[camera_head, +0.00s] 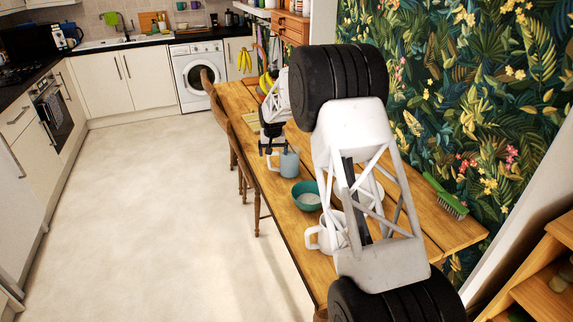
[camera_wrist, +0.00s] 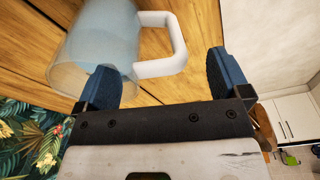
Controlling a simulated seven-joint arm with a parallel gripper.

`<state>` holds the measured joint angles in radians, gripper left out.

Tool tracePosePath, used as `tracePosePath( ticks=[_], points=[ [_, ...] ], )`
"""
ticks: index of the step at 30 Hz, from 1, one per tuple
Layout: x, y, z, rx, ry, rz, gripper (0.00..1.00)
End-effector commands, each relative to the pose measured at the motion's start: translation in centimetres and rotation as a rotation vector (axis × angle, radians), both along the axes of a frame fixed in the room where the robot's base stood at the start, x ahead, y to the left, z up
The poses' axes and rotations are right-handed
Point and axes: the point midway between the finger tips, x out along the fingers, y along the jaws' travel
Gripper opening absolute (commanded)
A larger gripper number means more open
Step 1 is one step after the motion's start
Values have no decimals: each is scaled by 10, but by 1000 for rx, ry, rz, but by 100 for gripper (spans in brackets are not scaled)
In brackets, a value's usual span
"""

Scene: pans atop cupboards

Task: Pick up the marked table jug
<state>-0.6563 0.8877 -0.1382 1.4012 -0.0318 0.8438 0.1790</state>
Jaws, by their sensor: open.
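A pale blue, see-through jug (camera_head: 289,162) with a white handle stands on the wooden table (camera_head: 255,180) in the head view. In the wrist view the jug (camera_wrist: 105,40) is large at the upper left, and its handle reaches right. My gripper (camera_head: 272,149) is just above the jug on its handle side. In the wrist view my gripper (camera_wrist: 160,82) is open, with the handle lying across the gap between its two blue fingers. The left finger overlaps the jug's body in the picture; I cannot tell whether they touch. No mark is visible on the jug.
A green bowl (camera_head: 307,195) stands close to the jug, with a white mug-like vessel (camera_head: 325,234) nearer the camera, partly hidden by my arm. A green brush (camera_head: 446,195) lies by the right edge. Chairs (camera_head: 222,120) line the left side.

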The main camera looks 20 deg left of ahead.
Motion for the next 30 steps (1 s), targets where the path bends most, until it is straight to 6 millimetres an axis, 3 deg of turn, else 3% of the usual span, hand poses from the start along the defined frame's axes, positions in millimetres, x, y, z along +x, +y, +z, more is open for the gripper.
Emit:
tracePosePath(
  ticks=[12,30],
  points=[
    [4,3,-32,0,-2,-1,95],
    [4,3,-34,-1,-3,-1,95]
  ],
)
